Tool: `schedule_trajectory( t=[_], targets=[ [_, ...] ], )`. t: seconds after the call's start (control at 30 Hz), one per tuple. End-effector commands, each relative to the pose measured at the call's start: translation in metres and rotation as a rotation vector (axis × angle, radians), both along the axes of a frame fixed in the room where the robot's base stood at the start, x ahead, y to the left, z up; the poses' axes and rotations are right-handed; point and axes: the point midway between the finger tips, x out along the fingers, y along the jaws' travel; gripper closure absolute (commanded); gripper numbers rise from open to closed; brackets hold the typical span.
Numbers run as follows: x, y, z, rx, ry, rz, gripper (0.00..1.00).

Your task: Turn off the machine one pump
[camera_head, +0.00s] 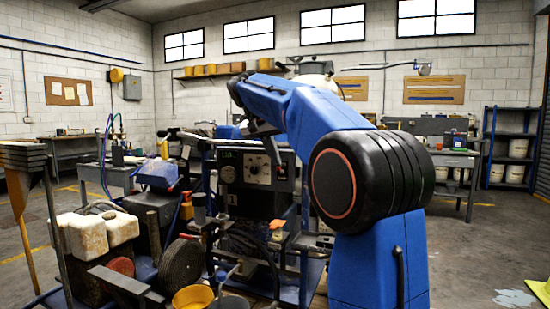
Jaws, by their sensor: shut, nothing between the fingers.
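The line striper's grey control panel (240,183) faces me near the middle of the view. It carries a pale round dial (254,168), a small display at its upper left and a dark round knob (228,174) below that. I cannot read any label, and I cannot tell which control is the pump's. My blue arm reaches over from the right and bends down in front of the panel. My gripper (278,166) is small and dark, shut and empty, just right of the pale dial. I cannot tell whether it touches the panel. The arm hides the panel's right side.
White jugs (98,232) and a coiled disc (181,263) crowd the machine's left side. A yellow bucket (193,298) stands at the front. Workbenches and blue shelving (511,148) line the back. Open floor lies at the right.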

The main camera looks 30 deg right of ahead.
Motion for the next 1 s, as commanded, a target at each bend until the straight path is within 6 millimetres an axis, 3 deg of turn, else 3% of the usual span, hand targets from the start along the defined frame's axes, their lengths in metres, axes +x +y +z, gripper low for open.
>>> schedule_trajectory(
  t=[0.63,1.0],
  targets=[
    [-0.006,0.007,-0.007,-0.101,-0.077,0.002,1.00],
    [-0.013,0.017,-0.023,-0.289,-0.223,0.004,1.00]
  ],
)
